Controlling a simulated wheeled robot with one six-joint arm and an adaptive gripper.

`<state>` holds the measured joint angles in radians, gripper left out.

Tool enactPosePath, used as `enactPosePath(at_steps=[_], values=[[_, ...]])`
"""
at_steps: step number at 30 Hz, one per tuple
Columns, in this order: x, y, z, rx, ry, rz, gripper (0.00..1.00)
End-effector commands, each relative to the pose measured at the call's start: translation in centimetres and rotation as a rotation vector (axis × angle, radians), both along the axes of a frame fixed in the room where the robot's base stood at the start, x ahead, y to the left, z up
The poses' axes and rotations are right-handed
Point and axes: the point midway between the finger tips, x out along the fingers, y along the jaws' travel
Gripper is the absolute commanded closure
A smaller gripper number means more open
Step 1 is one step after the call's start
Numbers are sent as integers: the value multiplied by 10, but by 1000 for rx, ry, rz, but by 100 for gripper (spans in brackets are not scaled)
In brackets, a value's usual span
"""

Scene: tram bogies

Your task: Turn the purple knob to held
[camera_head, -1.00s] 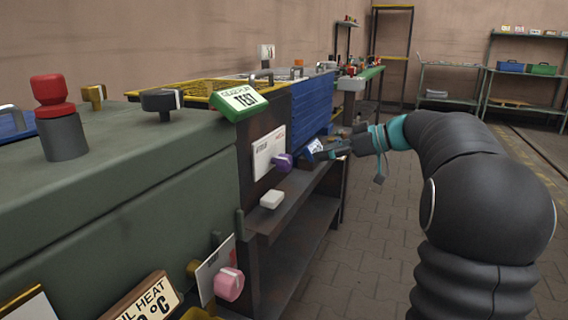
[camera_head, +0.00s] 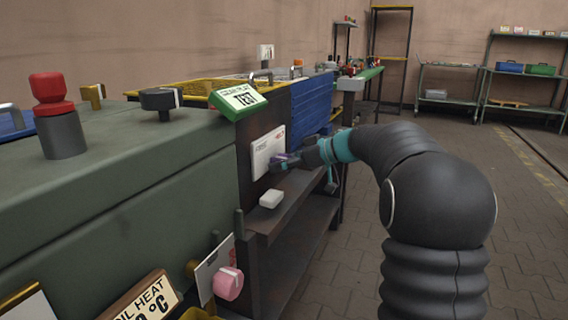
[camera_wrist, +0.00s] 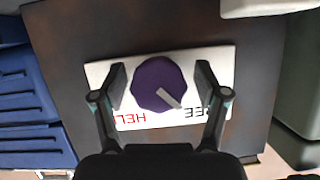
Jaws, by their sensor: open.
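The purple knob (camera_wrist: 158,84) sits on a white label plate (camera_wrist: 98,74) in the wrist view, with a pale pointer mark toward its lower right. Red letters "HEL" and dark letters "REE" show upside down, partly hidden by my fingers; the pointer lies nearer the dark letters. My gripper (camera_wrist: 160,86) is open, one finger on each side of the knob, with small gaps visible. In the head view the plate (camera_head: 266,150) is on the side of the dark cabinet, and my gripper (camera_head: 284,162) covers most of the knob.
A white block (camera_head: 271,198) sticks out below the plate. A green TEST sign (camera_head: 240,100) sits above it. A pink knob (camera_head: 229,284) is lower left. Blue slatted panels (camera_head: 312,108) stand behind. The floor at right is clear.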

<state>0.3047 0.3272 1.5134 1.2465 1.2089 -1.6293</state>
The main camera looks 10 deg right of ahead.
Motion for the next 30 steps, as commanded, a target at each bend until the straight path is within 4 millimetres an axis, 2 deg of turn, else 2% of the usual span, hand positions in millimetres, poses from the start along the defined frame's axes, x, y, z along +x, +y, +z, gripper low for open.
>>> enactPosePath(at_steps=[4, 11, 20, 30], values=[[0, 0, 0, 0, 0, 0, 29], [0, 0, 0, 0, 0, 0, 87], [0, 0, 0, 13, 20, 2, 87], [0, 1, 0, 128, 179, 4, 87]])
